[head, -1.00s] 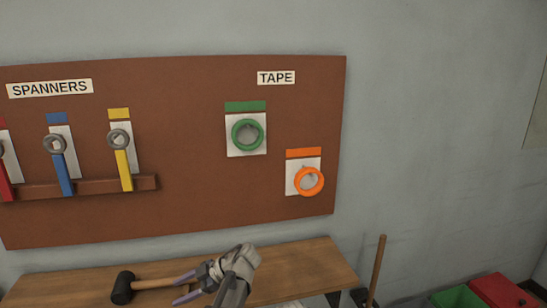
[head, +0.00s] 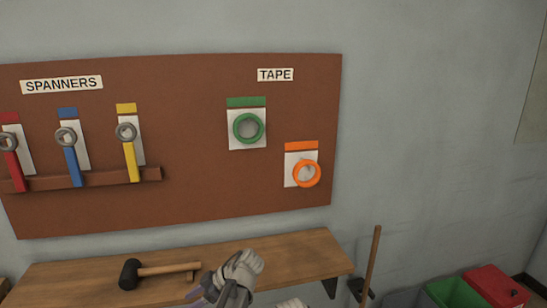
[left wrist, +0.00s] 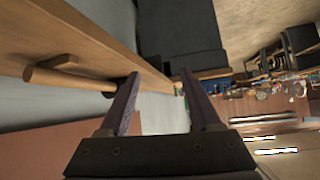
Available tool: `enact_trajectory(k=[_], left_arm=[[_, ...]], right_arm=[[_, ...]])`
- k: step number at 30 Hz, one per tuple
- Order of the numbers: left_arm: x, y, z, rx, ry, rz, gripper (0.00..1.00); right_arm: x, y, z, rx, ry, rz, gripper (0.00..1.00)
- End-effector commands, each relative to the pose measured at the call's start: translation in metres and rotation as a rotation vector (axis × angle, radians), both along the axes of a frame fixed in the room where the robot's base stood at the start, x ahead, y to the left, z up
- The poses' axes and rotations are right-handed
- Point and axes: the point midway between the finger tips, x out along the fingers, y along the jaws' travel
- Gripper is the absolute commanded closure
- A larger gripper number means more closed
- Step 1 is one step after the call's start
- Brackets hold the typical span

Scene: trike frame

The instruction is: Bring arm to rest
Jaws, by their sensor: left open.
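My left gripper (head: 199,293) is at the bottom edge of the head view, in front of the wooden bench, with only part of its purple fingers showing. In the left wrist view the two fingers (left wrist: 161,77) are apart with nothing between them. A mallet (head: 131,273) with a dark head lies on the bench, beyond the gripper. Its wooden handle (left wrist: 65,81) also shows in the left wrist view, beside the fingers and apart from them. My right gripper is in neither view.
The bench (head: 290,248) runs below a brown board (head: 190,205) holding spanners and green (head: 249,128) and orange (head: 306,173) tape rolls. A wooden pole (head: 371,262) stands right of the bench, near green (head: 452,292) and red (head: 497,287) bins.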

Motion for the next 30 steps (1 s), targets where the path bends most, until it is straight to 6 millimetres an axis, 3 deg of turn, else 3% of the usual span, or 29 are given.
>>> enact_trajectory(k=[8,18,24,30], left_arm=[[-0.036,-0.038,-0.03,-0.197,0.3,-0.334,0.36],[-0.112,-0.125,-0.071,-0.51,0.762,-1.166,0.36],[-0.142,-0.16,-0.079,-0.58,0.876,-1.541,0.36],[-0.151,-0.173,-0.081,-0.595,0.905,-1.685,0.36]], right_arm=[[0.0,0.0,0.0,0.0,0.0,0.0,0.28],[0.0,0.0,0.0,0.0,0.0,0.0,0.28],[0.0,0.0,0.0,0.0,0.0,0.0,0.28],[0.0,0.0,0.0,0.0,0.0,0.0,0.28]])
